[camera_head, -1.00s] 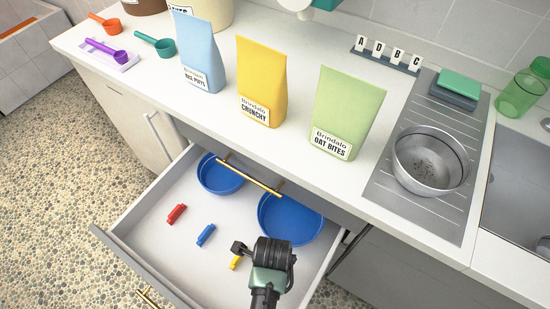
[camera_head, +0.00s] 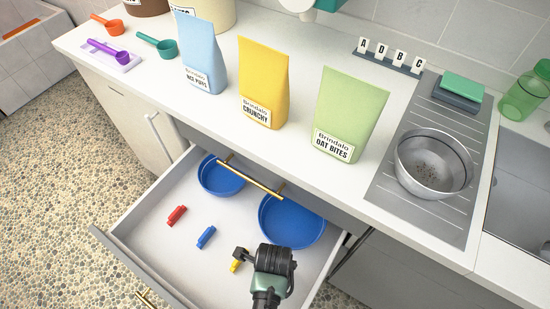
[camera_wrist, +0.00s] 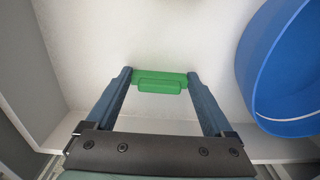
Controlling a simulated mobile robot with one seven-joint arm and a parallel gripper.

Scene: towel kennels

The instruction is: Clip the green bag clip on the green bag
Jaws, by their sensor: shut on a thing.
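The green bag clip (camera_wrist: 160,80) shows in the wrist view, between the two fingertips of my gripper (camera_wrist: 160,84). My gripper is shut on it, with a finger at each end of the clip. In the head view my gripper (camera_head: 240,254) is low over the front right of the open drawer, and the green clip is hidden there. The green bag (camera_head: 348,112), labelled "Oat Bites", stands upright on the white counter, behind the drawer. Its top edge shows no clip.
The drawer (camera_head: 150,205) also holds a red clip (camera_head: 177,215), a blue clip (camera_head: 206,237), a yellow clip (camera_head: 235,266) and blue bowls (camera_head: 290,222). Yellow (camera_head: 263,80) and light blue (camera_head: 201,55) bags stand left of the green bag. A metal bowl (camera_head: 432,165) stands to its right.

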